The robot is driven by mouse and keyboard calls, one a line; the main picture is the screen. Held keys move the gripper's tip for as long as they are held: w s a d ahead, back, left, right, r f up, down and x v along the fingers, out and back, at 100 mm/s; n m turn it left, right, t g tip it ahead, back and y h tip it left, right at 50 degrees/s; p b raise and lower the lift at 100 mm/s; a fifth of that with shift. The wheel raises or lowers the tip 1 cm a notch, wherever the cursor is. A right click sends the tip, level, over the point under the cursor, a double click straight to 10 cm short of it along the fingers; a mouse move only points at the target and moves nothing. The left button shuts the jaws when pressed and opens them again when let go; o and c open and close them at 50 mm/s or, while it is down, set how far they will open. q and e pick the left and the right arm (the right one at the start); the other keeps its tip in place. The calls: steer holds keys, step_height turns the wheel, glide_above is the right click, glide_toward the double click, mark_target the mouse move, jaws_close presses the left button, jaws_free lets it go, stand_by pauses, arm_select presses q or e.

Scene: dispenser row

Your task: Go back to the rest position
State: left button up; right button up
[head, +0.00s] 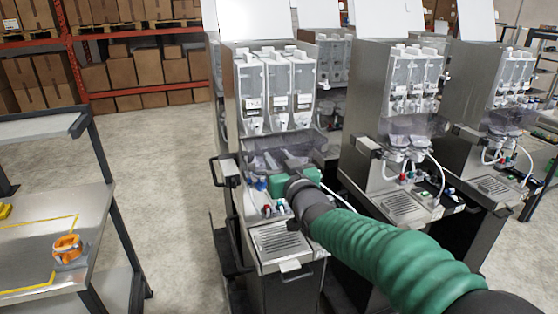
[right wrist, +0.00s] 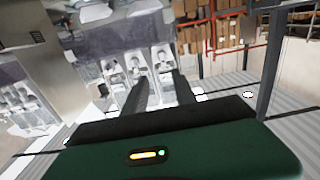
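My right arm, in a green ribbed sleeve, reaches in the head view to the front of the nearest dispenser (head: 240,190). Its wrist is beside the dispenser's lower front, under the clear containers (head: 278,85). The fingertips are hard to make out there. In the right wrist view the two dark fingers of my right gripper (right wrist: 160,80) stand apart with nothing held between them. Dispenser parts show behind the fingers; I cannot tell whether they touch. My left gripper is not in view.
More dispensers (head: 385,120) stand close together at the right, near my forearm. A metal cart (head: 30,225) with an orange ring-shaped thing (head: 67,248) is at the left. Shelves with cardboard boxes (head: 150,68) stand behind. The floor between cart and dispensers is clear.

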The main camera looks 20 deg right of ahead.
steer(key=s+f+g, duration=0.4)
steer(key=s+f, duration=0.3)
steer(key=f, duration=0.4)
steer(key=s+f+g, duration=0.4)
steer(key=s+f, duration=0.2)
steer(key=f, duration=0.5)
steer(key=s+f+g, duration=0.3)
steer(key=s+f, duration=0.3)
steer(key=s, duration=0.4)
steer(key=s+d+f+g+h, duration=0.1)
steer(key=s+f+g, duration=0.3)
steer(key=s, duration=0.6)
step_height(320, 180, down, 3)
steer(key=shift+s+r+m, duration=0.15)
steer(key=shift+s+m, duration=0.15)
steer(key=shift+s, duration=0.1)
